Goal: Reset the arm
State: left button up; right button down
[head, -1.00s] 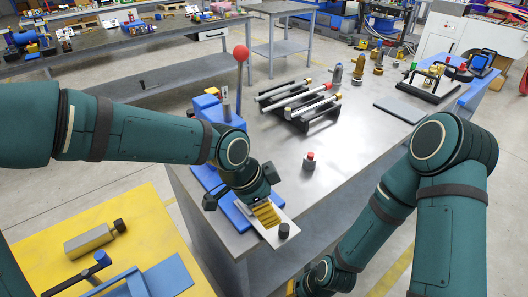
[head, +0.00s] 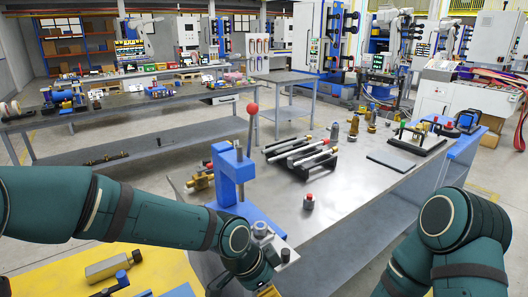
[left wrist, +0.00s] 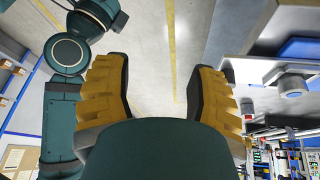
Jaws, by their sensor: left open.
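My left gripper (head: 264,290) is at the bottom edge of the head view, in front of the table's near edge and partly cut off. In the left wrist view its two yellow ribbed fingers (left wrist: 165,92) stand wide apart with bare floor between them, so it is open and empty. My right arm shows at the lower right of the head view, bent at the elbow. Its gripper is out of the picture.
The blue press (head: 234,170) with a red-ball lever stands close behind my left arm. A red-topped cylinder (head: 308,202), a black rack of rods (head: 302,158) and a dark plate (head: 391,160) are on the metal table (head: 345,200). A yellow surface (head: 160,268) lies lower left.

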pick_arm(q)
jog(key=a+f+n+h, duration=0.1)
jog(key=a+f+n, duration=0.1)
jog(key=f+n, duration=0.35)
jog(key=a+f+n, duration=0.2)
jog(key=f, duration=0.6)
jog(key=s+a+f+n, duration=0.3)
jog(key=f+n, duration=0.1)
jog(key=f, duration=0.2)
jog(key=s+a+f+n+y, duration=0.1)
jog(key=s+a+f+n, duration=0.3)
jog(key=f, duration=0.2)
jog(key=shift+s+y, duration=0.3)
pick_arm(e)
jog(key=shift+w+f, duration=0.15)
jog(key=shift+w, duration=0.45)
